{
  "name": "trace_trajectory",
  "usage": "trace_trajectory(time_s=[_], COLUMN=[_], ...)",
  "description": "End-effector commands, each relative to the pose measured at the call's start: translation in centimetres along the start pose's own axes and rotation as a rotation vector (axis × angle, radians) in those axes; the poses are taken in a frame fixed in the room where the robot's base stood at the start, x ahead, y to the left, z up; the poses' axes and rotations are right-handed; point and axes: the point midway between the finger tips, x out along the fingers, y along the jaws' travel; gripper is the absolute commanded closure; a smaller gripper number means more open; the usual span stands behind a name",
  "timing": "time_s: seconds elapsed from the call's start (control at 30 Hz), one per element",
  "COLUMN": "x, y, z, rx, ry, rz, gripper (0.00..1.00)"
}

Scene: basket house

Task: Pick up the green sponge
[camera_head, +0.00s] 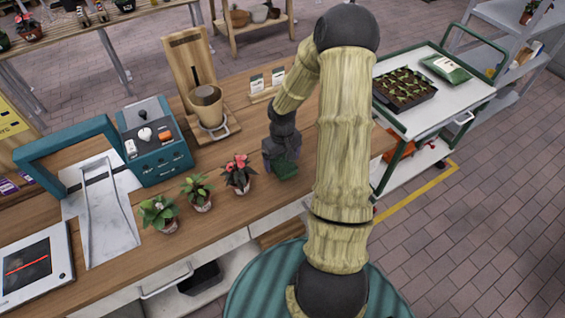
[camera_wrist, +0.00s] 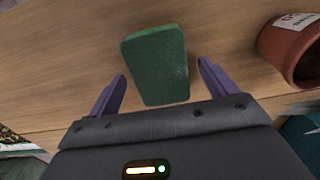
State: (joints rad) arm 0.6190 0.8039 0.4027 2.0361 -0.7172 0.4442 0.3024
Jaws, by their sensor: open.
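The green sponge (camera_wrist: 156,66) lies on the wooden counter in the wrist view, ahead of and between my fingers. My gripper (camera_wrist: 162,88) is open, with one purple finger to the left of the sponge and one to its right. The near end of the sponge reaches in between the fingertips, with a gap showing on each side. In the head view the sponge (camera_head: 285,169) shows just below my gripper (camera_head: 279,160), near the counter's front edge. My gripper hides part of it there.
A potted plant with pink flowers (camera_head: 238,174) stands just left of my gripper, with two more pots beside it. A brown pot (camera_wrist: 292,48) is close on the right in the wrist view. A card stand (camera_head: 266,86) is behind. A cart (camera_head: 442,95) stands to the right.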

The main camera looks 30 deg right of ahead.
Motion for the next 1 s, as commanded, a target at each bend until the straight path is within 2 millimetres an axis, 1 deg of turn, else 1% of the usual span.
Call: trace_trajectory(time_s=[0.03, 0.13, 0.63, 0.67, 0.7, 0.87, 0.9, 0.93, 0.97, 1.0], x=[0.58, 1.04, 1.05, 1.05, 1.05, 1.04, 1.04, 1.04, 1.04, 1.04], y=[-0.1, -0.04, -0.02, -0.02, -0.02, -0.12, -0.14, -0.15, -0.16, -0.17], z=[0.03, 0.03, 0.02, 0.02, 0.02, -0.01, -0.02, -0.02, -0.03, -0.03], rx=[-0.003, -0.001, -0.001, -0.001, -0.001, -0.003, -0.004, -0.004, -0.004, -0.004], ry=[-0.001, 0.0, 0.001, 0.001, 0.001, 0.001, 0.001, 0.001, 0.001, 0.001], rz=[-0.001, 0.0, 0.0, 0.0, 0.0, 0.0, 0.0, 0.0, 0.0, 0.0], gripper=[0.15, 0.15, 0.15, 0.19, 0.27, 0.59, 0.63, 0.63, 0.66, 0.66])
